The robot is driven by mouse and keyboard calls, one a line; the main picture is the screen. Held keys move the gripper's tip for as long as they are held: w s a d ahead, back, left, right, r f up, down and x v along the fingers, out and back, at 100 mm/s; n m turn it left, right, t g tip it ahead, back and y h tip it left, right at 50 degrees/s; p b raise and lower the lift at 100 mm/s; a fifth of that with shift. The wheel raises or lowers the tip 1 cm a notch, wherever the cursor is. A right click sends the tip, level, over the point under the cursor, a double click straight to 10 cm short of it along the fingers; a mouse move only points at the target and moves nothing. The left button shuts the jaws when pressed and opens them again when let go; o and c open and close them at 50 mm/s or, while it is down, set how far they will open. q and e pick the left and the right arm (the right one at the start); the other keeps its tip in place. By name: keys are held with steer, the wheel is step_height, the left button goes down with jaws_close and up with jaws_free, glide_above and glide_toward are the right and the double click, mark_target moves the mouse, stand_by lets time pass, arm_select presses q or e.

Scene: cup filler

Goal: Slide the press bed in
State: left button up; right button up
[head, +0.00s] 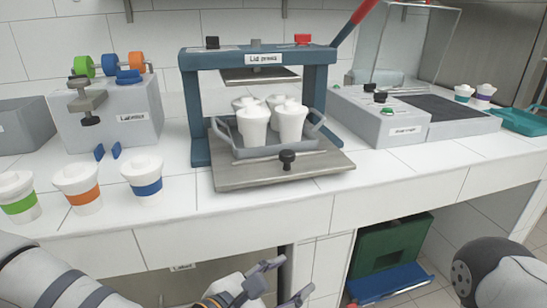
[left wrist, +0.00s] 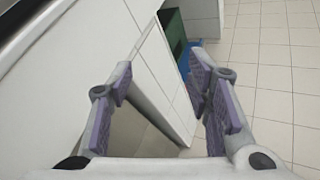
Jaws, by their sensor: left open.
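The lid press (head: 188,100) is a blue frame on the counter with a raised pressing plate (head: 258,75). Its press bed (head: 240,180) is a grey plate with a black knob (head: 287,158) near the front edge. The bed sticks out in front of the frame. A grey tray (head: 268,152) with raised handles sits on the bed and holds several white lidded cups (head: 253,125). My left gripper (head: 284,281) is open and empty below the counter's front edge, well short of the knob. Its spread fingers show in the left wrist view (left wrist: 160,85). My right gripper is out of view.
Cups with green, orange and blue bands (head: 78,187) stand at the left front. A labeller (head: 115,115) is behind them, a grey machine (head: 385,115) right of the press. Under the counter is a green crate (head: 395,245). Counter in front of the bed is clear.

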arm_select(q)
steer(key=w+a+r+n+t, duration=0.2)
steer(key=w+r+n+t, duration=0.15)
steer(key=w+r, duration=0.3)
steer(key=n+t+y, duration=0.1)
steer(key=n+t, duration=0.1)
steer(key=n, duration=0.1)
glide_toward(284, 155)
steer(key=shift+n, duration=0.25)
steer(key=x, duration=1.1)
steer(key=shift+w+d, duration=0.1)
steer(key=shift+w, duration=0.1)
